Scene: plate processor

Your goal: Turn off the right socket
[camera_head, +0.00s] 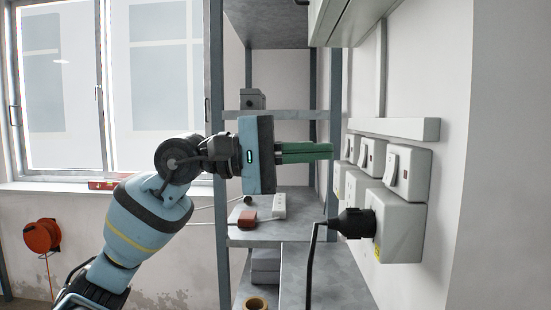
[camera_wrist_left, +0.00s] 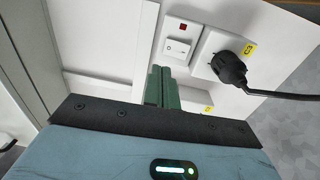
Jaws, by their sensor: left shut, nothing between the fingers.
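The right socket (camera_head: 402,225) is a white box on the right wall with a black plug (camera_head: 355,223) in it; plug and socket also show in the wrist view (camera_wrist_left: 228,66). Above it is a white box with a rocker switch (camera_head: 407,173). In the wrist view a white rocker switch (camera_wrist_left: 180,47) with a red indicator (camera_wrist_left: 183,27) sits beside the plugged socket. My left gripper (camera_head: 331,151) has green fingers, shut and empty, pointing right towards the row of switches. Its fingertips (camera_wrist_left: 161,70) appear near the rocker; contact cannot be told. My right gripper is out of view.
Two more switches (camera_head: 371,157) and sockets (camera_head: 353,190) sit farther along the wall, under a white trunking strip (camera_head: 395,128). A black cable (camera_head: 312,265) hangs from the plug.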

